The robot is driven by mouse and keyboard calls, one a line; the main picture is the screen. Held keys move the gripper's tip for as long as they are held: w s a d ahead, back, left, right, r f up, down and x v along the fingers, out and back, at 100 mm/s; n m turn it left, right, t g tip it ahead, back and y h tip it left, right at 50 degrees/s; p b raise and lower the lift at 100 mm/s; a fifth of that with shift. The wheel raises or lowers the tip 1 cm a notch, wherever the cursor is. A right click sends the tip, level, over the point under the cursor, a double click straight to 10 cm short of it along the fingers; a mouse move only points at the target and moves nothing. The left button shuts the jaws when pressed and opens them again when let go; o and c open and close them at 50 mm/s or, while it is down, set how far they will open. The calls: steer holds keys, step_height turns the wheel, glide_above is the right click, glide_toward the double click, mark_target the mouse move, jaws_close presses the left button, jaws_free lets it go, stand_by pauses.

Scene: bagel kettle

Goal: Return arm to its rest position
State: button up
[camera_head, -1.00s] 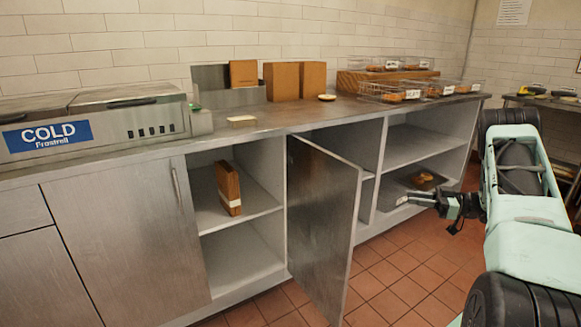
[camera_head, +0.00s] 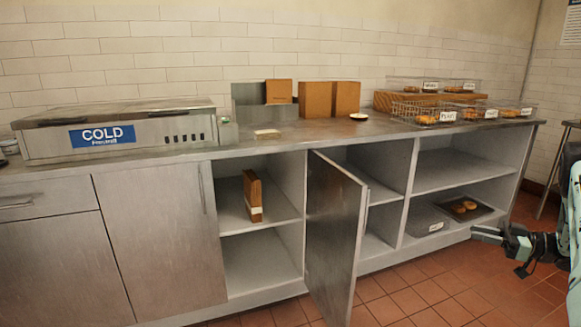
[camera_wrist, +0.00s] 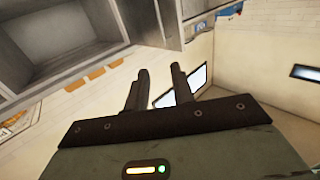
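My gripper (camera_head: 487,235) is at the right edge of the head view, in front of the lower right shelf of the counter. Most of my arm is cut off by the frame there. In the wrist view, the two dark fingers of my gripper (camera_wrist: 160,83) stand apart with a gap between them. Nothing is held between them.
A cabinet door (camera_head: 334,232) stands open into the floor space. A tray with bagels (camera_head: 464,208) lies on the lower right shelf close to my gripper. Wire baskets (camera_head: 438,113) stand on the counter (camera_head: 345,130). The tiled floor (camera_head: 440,300) in front is clear.

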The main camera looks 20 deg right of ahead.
steer(key=w+a+r+m+t+h, duration=0.1)
steer(key=w+a+r+h, duration=0.25)
steer(key=w, duration=0.45)
steer(key=w+a+r+m+t+h, duration=0.1)
steer(key=w+a+r+m+h, duration=0.1)
steer(key=w+r+h, duration=0.35)
steer(key=w+a+r+m+g+h, duration=0.1)
steer(key=w+a+m+g+h, duration=0.2)
steer(key=a, duration=0.5)
steer(key=s+a+f+n+g, duration=0.1)
steer(key=s+a+n+g, duration=0.35)
steer(key=s+a, duration=1.55)
steer(key=s+a+n+g, duration=0.1)
steer(key=s+a+g, duration=0.7)
steer(key=s+a, duration=1.3)
step_height(320, 180, up, 17)
steer(key=w+a+p, duration=0.1)
steer(key=w+p, duration=0.1)
steer(key=p, duration=1.4)
steer(key=shift+w+a+f+p, duration=0.15)
steer(key=shift+w+a+p, duration=0.1)
steer(key=shift+a+p, duration=0.15)
steer(key=shift+d+m, duration=0.15)
steer(key=shift+m, duration=0.1)
